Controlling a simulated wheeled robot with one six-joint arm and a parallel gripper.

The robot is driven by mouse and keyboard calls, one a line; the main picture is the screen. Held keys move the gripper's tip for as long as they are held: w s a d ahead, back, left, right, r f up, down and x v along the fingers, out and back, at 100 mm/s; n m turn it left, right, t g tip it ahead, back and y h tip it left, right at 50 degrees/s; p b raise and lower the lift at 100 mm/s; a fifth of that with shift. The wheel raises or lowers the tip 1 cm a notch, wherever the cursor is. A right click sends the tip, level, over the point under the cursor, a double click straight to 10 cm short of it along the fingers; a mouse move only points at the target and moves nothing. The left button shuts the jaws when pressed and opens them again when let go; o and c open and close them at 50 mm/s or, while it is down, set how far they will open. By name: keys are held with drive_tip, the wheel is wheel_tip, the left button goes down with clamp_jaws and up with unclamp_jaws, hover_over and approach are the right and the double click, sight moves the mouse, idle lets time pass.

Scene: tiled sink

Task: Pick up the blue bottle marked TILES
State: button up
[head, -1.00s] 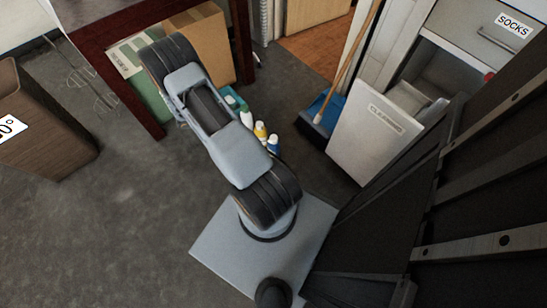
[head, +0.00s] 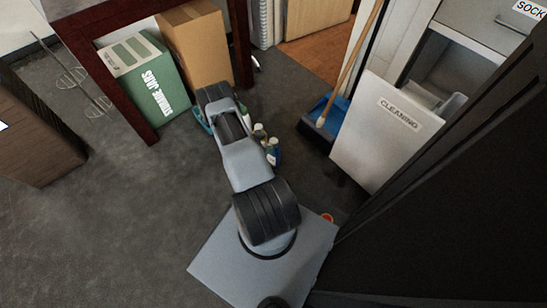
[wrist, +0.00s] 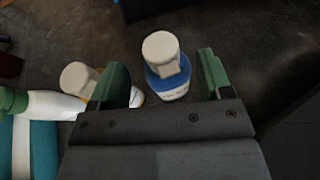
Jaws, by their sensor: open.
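The blue bottle (wrist: 170,88) with a white cap stands in the wrist view between the two green fingers of my gripper (wrist: 161,62). Its lower part is hidden by the gripper body, and its label is too small to read surely. The fingers are open, with a gap on each side of the bottle. In the head view the blue bottle (head: 273,155) stands on the floor right of my arm, which hides my gripper there.
A yellow-and-white bottle (wrist: 78,78) stands close outside the left finger. A blue dustpan (head: 318,118) and white CLEANING panel (head: 385,130) are to the right.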

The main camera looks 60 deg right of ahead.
sight(272, 141)
drive_tip(key=b+x, duration=0.2)
drive_tip(key=x, duration=0.3)
drive_tip(key=shift+s+b, duration=0.1)
drive_tip(key=shift+b, duration=0.2)
drive_tip(key=shift+s+d, duration=0.15)
drive_tip(key=shift+d, duration=0.25)
clamp_jaws()
